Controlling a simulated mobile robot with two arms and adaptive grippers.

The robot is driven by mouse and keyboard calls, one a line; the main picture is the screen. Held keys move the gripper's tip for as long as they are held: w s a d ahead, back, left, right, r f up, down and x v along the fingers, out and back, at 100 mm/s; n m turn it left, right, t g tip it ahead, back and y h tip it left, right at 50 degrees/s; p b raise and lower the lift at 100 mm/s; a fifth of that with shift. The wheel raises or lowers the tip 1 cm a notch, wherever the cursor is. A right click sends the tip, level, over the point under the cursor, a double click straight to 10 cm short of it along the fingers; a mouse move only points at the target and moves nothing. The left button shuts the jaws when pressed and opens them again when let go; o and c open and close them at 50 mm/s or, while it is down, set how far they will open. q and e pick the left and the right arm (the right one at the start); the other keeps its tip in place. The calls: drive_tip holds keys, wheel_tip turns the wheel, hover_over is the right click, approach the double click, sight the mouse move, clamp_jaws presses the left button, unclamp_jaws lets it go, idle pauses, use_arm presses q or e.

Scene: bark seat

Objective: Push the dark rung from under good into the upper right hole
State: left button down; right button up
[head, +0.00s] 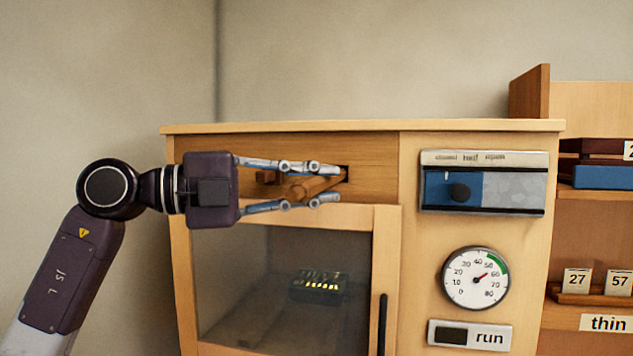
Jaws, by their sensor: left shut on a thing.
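My left gripper (325,184) comes in from the left and is shut on a brown wooden rung (312,187). The rung slants up to the right between the fingers. Its far end is at a dark hole (345,172) in the upper wooden panel; I cannot tell how far it is in. A smaller reddish-brown block end (266,177) shows at the panel behind the fingers, partly hidden. No label reading "good" is in view. My right gripper is not in view.
Below the panel is a glass door (285,290) with a dark vertical handle (382,323). To the right are a slider panel (482,190), a dial gauge (475,278) and a "run" sign (488,337). Shelves (585,250) with number cards stand at far right.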

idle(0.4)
use_arm(q)
drive_tip(key=c, duration=1.7)
unclamp_jaws()
drive_tip(key=shift+c, duration=0.2)
drive_tip(key=shift+a, duration=0.1)
